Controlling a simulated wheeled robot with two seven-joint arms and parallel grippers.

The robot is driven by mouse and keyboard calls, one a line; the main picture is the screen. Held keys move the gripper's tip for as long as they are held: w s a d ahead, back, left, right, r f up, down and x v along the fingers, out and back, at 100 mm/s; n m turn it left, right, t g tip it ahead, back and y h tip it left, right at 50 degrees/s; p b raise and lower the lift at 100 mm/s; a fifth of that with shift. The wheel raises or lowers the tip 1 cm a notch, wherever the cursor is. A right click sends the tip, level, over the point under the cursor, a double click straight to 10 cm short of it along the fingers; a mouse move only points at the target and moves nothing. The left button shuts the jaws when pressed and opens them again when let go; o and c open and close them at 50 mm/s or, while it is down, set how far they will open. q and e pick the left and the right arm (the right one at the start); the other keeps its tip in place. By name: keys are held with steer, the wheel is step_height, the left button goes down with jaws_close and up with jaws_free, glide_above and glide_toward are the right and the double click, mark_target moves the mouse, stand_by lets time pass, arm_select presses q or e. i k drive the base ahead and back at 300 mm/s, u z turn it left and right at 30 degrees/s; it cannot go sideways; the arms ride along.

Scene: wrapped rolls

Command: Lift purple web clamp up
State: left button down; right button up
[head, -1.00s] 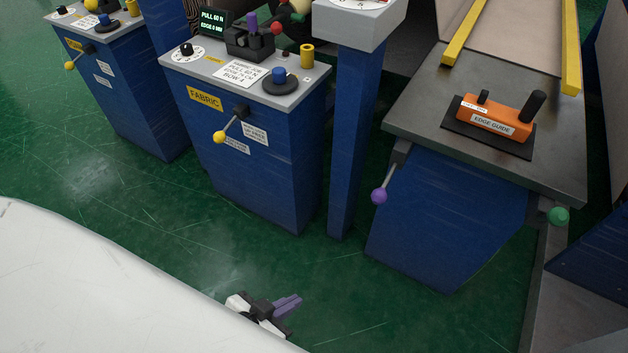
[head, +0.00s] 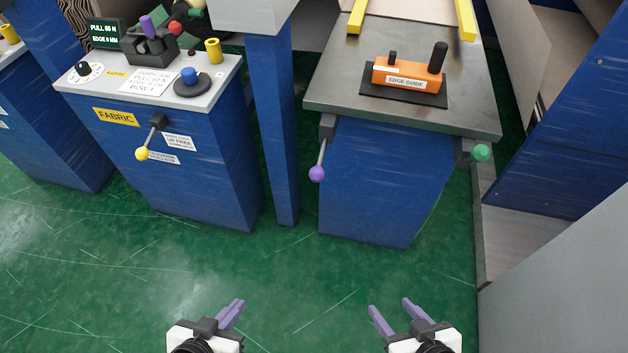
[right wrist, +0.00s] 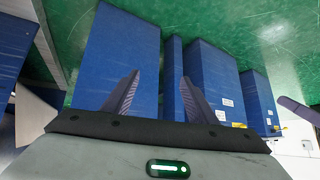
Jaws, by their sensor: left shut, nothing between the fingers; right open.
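A lever with a purple ball (head: 317,173) hangs from the left front edge of the right-hand blue cabinet in the head view, pointing down. No label on it is readable. My left gripper (head: 235,308) is shut and empty, low in the head view, left of the lever and well apart from it. My right gripper (head: 389,304) is open and empty, low and to the right of the lever, also apart. In the right wrist view the open fingers (right wrist: 158,84) have blue cabinets beyond them; I cannot make out the purple ball there.
The same cabinet carries a green-ball lever (head: 481,153) at right and an orange edge guide (head: 407,77) on top. A blue post (head: 273,130) separates it from the fabric console (head: 185,170), with its yellow-ball lever (head: 142,154). Green floor (head: 310,290) in front is clear.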

mark_target(317, 174)
steer(key=z, duration=0.8)
steer(key=i, duration=0.4)
steer(key=u, duration=0.95)
